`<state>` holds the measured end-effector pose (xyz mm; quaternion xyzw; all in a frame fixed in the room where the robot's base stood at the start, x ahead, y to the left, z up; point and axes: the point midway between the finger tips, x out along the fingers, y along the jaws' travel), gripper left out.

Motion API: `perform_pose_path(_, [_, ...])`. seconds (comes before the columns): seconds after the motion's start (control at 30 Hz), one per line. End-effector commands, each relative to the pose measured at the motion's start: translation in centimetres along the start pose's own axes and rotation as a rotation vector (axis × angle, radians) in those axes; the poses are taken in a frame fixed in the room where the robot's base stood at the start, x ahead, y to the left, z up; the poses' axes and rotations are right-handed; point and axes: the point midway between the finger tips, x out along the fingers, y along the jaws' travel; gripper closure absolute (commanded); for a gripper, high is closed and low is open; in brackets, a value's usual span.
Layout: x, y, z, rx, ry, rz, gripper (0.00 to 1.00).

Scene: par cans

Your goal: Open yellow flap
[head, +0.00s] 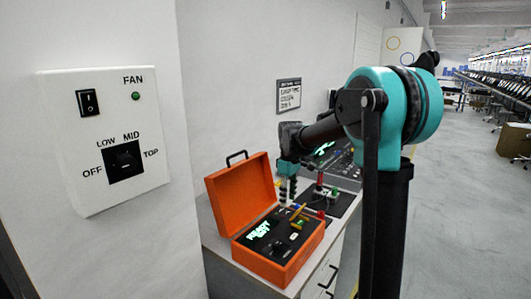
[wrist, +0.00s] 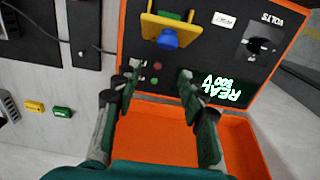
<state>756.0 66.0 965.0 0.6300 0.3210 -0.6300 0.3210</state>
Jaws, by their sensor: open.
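The yellow flap (wrist: 152,24) is on the black panel of an orange case, at the top of the wrist view. A blue knob (wrist: 168,40) sits at its edge. In the head view the flap (head: 299,210) shows as a small slanted yellow piece; how far it is raised is hard to tell. My gripper (wrist: 157,78) is open and empty, its fingers apart over the panel, short of the flap. In the head view my gripper (head: 287,190) hangs above the case, and its fingertips are small there.
The orange case (head: 239,188) has its lid up and stands on a bench. Its panel has a lit display (wrist: 221,89) and a VOLTS dial (wrist: 261,45). Other equipment (head: 340,200) stands behind it. A wall-mounted fan switch box (head: 65,132) is at left. The aisle at right is open floor.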

Motion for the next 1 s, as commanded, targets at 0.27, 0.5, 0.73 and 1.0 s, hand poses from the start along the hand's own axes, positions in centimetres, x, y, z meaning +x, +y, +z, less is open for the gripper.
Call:
perform_pose_path(0.27, [-2.1, 0.0, 0.0, 0.0, 0.0, 0.0, 0.59])
perform_pose_path(0.5, [-3.8, 0.0, 0.0, 0.0, 0.0, 0.0, 0.59])
perform_pose_path(0.73, [-5.1, 0.0, 0.0, 0.0, 0.0, 0.0, 0.59])
perform_pose_path(1.0, [-5.3, 0.0, 0.0, 0.0, 0.0, 0.0, 0.59])
